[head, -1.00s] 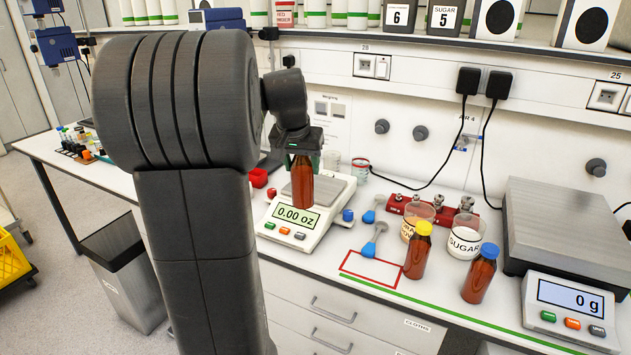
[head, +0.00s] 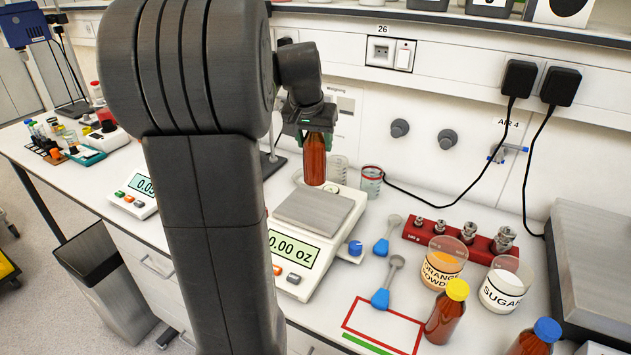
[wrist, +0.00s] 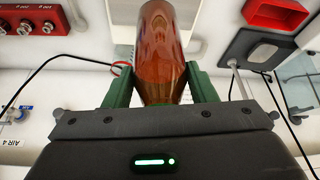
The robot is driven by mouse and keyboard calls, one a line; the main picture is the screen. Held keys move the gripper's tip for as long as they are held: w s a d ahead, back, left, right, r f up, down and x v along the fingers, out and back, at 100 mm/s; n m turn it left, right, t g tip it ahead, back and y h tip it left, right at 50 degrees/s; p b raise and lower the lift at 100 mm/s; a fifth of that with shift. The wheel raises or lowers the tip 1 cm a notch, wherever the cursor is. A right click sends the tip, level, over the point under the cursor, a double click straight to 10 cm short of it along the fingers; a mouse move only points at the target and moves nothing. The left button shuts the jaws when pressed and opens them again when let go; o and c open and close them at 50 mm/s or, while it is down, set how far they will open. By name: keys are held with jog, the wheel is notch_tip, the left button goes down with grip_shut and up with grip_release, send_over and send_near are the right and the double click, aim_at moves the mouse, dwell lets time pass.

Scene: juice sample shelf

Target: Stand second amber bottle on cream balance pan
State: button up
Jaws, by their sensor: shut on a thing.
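My gripper (head: 312,128) is shut on an amber bottle (head: 315,160), held upright by its upper part. It also shows in the wrist view (wrist: 160,50), between the green fingers. In the head view the bottle appears at the far edge of the cream balance's square grey pan (head: 312,207); its base seems raised, but the exact gap is unclear. The pan looks empty. The cream balance (head: 325,268) reads 0.00 oz, partly hidden by my arm. An amber bottle with a yellow cap (head: 446,315) and one with a blue cap (head: 535,343) stand at the front right.
A red-outlined rectangle (head: 408,318) marks clear bench. A glass beaker (head: 371,183) stands behind the balance.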

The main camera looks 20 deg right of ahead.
aim_at(314, 167)
notch_tip(314, 167, down, 8)
jog(key=shift+s+r+p, duration=0.1)
jog(key=shift+p, duration=0.2)
jog(key=o, duration=1.1)
jog(key=shift+f, duration=0.2)
jog(key=shift+o, duration=0.2)
jog(key=shift+a+r, duration=0.1)
jog(key=shift+r, duration=0.4)
jog(key=v, duration=1.1)
jog(key=shift+s+r+b, duration=0.15)
jog(key=shift+b, duration=0.3)
